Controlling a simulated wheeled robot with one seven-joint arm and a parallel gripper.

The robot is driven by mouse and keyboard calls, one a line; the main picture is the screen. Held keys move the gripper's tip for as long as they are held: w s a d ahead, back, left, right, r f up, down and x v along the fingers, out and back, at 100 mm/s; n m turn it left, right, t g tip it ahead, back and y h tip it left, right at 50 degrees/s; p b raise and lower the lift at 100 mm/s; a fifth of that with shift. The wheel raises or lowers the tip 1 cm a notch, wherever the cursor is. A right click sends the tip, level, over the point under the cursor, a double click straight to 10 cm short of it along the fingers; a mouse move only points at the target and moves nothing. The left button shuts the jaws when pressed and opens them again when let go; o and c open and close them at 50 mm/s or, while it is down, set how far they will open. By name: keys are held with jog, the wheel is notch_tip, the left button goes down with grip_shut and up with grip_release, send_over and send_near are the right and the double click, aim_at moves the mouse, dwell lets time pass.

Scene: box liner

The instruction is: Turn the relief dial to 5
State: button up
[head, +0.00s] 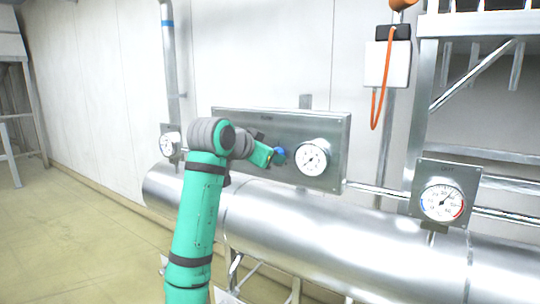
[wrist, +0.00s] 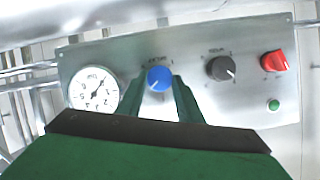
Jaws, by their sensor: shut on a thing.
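The blue dial (wrist: 159,78) is on the grey metal panel, with small lettering by it that is too blurred to read. It also shows as a blue spot at my gripper's tip in the head view (head: 280,154). My gripper (wrist: 159,86) is shut on the blue dial, one green finger on each side. A small light mark shows on the dial, but the number it points to cannot be read. The large white gauge (wrist: 94,89) is left of the dial in the wrist view; it also shows in the head view (head: 311,160).
A black dial (wrist: 221,68), a red knob (wrist: 274,61) and a green button (wrist: 273,104) are right of my gripper in the wrist view. A large silver pipe (head: 290,235) runs below the panel (head: 335,130). Another gauge (head: 441,203) stands at the right.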

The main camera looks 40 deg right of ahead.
jog(key=shift+s+d+f+m+t+h, duration=0.1)
jog(key=shift+s+f+m+t, duration=0.1)
jog(key=shift+m+t, duration=1.45)
jog(key=shift+s+d+f+m+t+h, duration=0.1)
jog(key=shift+f+m+t, duration=0.35)
jog(key=shift+m, duration=2.15)
jog(key=shift+s+m+t+h, duration=0.15)
jog(key=shift+m+t, duration=1.15)
jog(key=shift+m, duration=0.85)
jog(key=o, duration=1)
jog(key=shift+o, duration=0.2)
